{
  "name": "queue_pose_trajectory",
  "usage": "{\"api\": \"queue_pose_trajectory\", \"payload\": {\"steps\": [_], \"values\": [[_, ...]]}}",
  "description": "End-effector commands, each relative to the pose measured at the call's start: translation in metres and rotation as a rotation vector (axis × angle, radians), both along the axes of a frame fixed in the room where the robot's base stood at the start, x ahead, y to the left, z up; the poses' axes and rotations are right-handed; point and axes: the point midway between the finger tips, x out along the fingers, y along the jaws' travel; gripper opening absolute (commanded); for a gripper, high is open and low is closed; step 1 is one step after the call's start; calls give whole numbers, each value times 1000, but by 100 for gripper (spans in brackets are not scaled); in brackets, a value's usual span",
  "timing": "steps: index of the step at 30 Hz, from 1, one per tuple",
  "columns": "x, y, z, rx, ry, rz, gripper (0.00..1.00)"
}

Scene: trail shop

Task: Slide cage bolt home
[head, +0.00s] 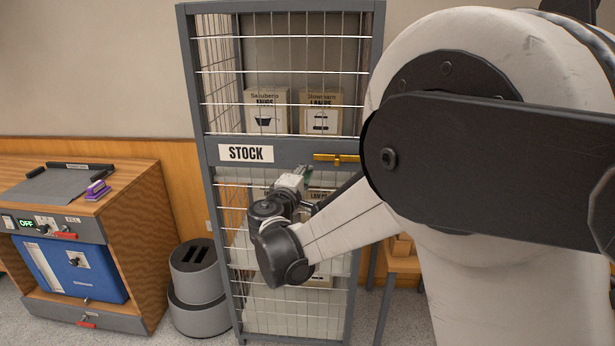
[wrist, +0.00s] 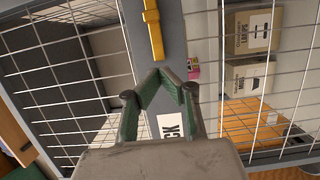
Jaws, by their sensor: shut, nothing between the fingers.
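The yellow cage bolt (head: 338,158) lies along the grey middle rail of the wire stock cage (head: 190,60), right of the STOCK sign (head: 246,153). In the wrist view the bolt (wrist: 154,30) shows at the top, cut off by the frame edge. My gripper (head: 307,171) is just below and left of the bolt in the head view. In the wrist view its green fingers (wrist: 170,78) meet at the tips, empty, over the rail and apart from the bolt in the picture. My arm hides the area right of the bolt.
Boxes (head: 265,112) stand on shelves behind the cage wire. My arm fills the right side.

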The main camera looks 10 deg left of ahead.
Motion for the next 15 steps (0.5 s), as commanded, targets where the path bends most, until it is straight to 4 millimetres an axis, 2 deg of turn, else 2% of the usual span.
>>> {"api": "queue_pose_trajectory", "payload": {"steps": [1, 9, 15], "values": [[11, -4, 0, 0, 0, -3, 0], [58, -16, 0, 0, 0, -3, 0], [55, -43, 0, 0, 0, -2, 0]]}}
